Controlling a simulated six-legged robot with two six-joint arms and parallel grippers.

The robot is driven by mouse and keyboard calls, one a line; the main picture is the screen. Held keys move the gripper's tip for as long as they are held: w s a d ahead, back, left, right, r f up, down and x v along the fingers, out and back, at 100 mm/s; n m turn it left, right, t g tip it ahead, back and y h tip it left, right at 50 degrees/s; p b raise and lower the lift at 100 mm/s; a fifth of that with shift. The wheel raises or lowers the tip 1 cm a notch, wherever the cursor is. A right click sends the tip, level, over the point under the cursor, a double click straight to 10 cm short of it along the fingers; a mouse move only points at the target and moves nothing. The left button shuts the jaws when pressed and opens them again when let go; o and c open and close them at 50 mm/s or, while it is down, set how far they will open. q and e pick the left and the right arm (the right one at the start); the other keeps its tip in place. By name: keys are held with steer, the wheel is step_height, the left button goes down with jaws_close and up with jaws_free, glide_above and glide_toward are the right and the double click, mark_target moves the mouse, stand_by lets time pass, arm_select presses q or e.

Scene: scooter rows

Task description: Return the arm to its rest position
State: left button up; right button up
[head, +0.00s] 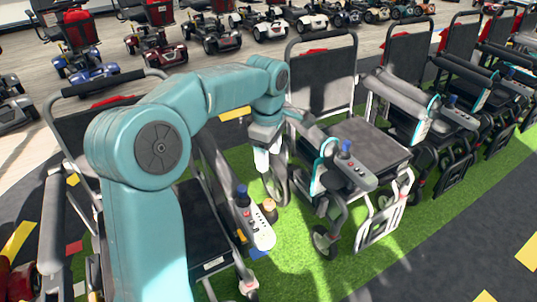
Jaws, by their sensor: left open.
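My left arm comes in from the lower left, bends over, and points its wrist down. My left gripper (265,165) is open and hangs over the gap between two powered wheelchairs; its fingertips are small and hard to make out. I see nothing held in it. Below it, close in the picture, is a joystick panel (258,230) with a blue knob (241,192). A small tan and dark round object (269,209) shows beside that panel; I cannot tell what it rests on. My right gripper is not in view.
A wheelchair with a dark seat (365,147) and its own joystick panel (352,170) stands right of the gripper. A nearer wheelchair (205,235) is partly behind my arm. More wheelchairs (470,80) line the right; scooters (208,30) stand behind. Green turf (300,265) is open in front.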

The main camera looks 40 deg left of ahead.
arm_select(q)
steer(key=w+d+f+m+h, duration=0.1)
steer(key=d+f+m, duration=0.2)
steer(key=f, duration=0.3)
steer(key=w+d+f+m, duration=0.2)
steer(key=d+f, duration=0.2)
steer(key=f, duration=0.2)
steer(key=s+d+f+m+h, duration=0.1)
steer(key=s+d+f+m, duration=0.35)
steer(key=d+f, duration=0.35)
steer(key=s+d+f+m+h, duration=0.2)
steer(key=s+d+f+m, duration=0.25)
steer(key=d+f, duration=0.4)
steer(key=s+d+f+m+p, duration=0.1)
steer(key=s+d+f+m, duration=0.15)
steer(key=s, duration=0.35)
steer(key=s+d+f+m, duration=0.2)
steer(key=s+f+m, duration=0.1)
steer(key=s+f, duration=0.15)
step_height(320, 180, up, 13)
steer(key=p, duration=1.2)
steer(key=shift+a+r+p, duration=0.2)
steer(key=shift+a+p, duration=0.1)
steer(key=shift+p, duration=0.05)
